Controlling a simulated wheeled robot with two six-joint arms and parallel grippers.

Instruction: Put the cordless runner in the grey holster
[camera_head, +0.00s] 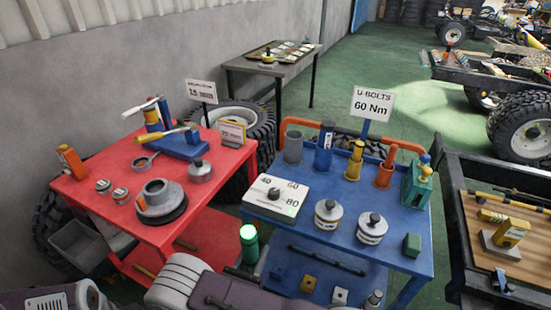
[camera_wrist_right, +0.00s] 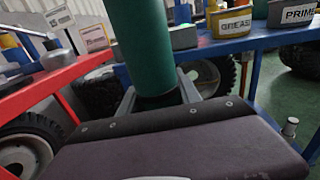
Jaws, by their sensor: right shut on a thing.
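A green cylinder with a glowing green top (camera_head: 248,238), which looks to be the cordless runner, stands roughly upright in my right gripper (camera_head: 242,271). In the right wrist view the fingers (camera_wrist_right: 157,98) are shut on its green body (camera_wrist_right: 142,45); its top is out of that view. It is in front of the blue cart's near left corner. The grey holster (camera_head: 293,148) is an open cup at the blue cart's back left, apart from the gripper, and looks empty. My left gripper is not in view.
The blue cart (camera_head: 405,255) also bears a white dial box (camera_head: 277,197), two lidded tins, and blue (camera_head: 323,160), yellow (camera_head: 353,168) and orange (camera_head: 384,176) holsters along the back. A sign (camera_head: 372,104) stands behind them. A red cart (camera_head: 95,205) with parts is at left.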

